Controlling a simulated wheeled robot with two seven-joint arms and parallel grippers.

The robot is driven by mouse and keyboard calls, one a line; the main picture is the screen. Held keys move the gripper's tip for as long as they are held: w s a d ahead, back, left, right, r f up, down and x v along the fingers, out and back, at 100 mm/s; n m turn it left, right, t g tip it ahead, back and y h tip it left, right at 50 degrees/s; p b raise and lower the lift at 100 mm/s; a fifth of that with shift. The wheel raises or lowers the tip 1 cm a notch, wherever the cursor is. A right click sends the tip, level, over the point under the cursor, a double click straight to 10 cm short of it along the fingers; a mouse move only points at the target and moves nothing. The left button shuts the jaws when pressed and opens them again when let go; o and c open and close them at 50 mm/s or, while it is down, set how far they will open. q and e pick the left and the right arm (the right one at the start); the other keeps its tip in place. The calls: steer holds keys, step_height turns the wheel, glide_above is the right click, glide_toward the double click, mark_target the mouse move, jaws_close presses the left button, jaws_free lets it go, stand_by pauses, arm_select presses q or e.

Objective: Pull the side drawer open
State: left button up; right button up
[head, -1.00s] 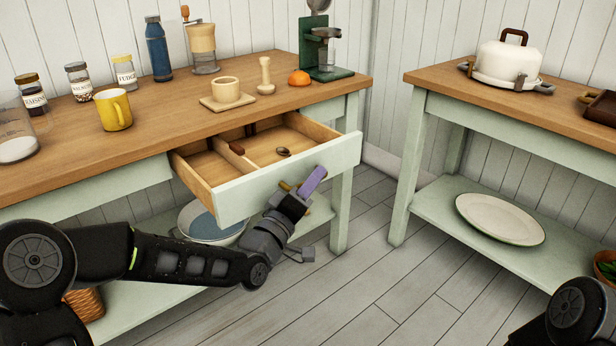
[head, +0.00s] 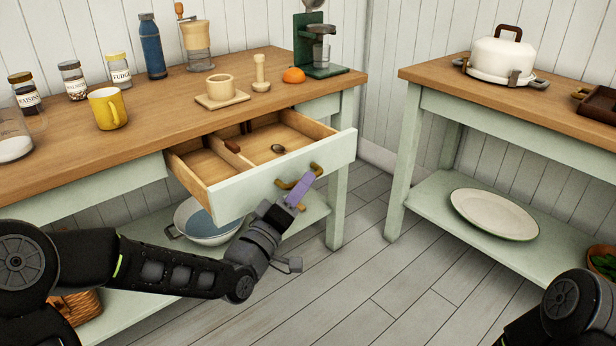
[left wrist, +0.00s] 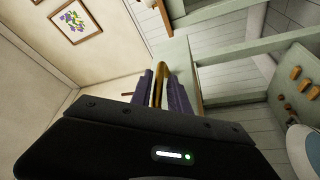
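The side drawer (head: 235,196) is pulled well out from under the wooden counter, and its inside shows. It has a pale green front with a brass handle (head: 314,169). My left gripper (head: 301,187) is just in front of and below this handle, with its purple fingers apart. In the left wrist view the fingers (left wrist: 161,90) stand on either side of the brass handle (left wrist: 159,78), with a gap visible. Contact with the handle cannot be told. My right gripper is out of view; only part of that arm shows at lower right.
The drawer holds a small brown item (head: 232,146) and a dark spoon-like item (head: 278,149). A yellow mug (head: 106,109) and several jars stand on the counter (head: 150,120). A pan (head: 205,228) sits on the shelf below. The floor (head: 375,285) to the right is clear.

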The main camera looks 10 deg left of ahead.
arm_select(q)
steer(key=v, duration=0.4)
steer(key=shift+s+a+f+p, duration=0.1)
steer(key=shift+s+a+p, duration=0.05)
steer(key=shift+s+p, duration=0.2)
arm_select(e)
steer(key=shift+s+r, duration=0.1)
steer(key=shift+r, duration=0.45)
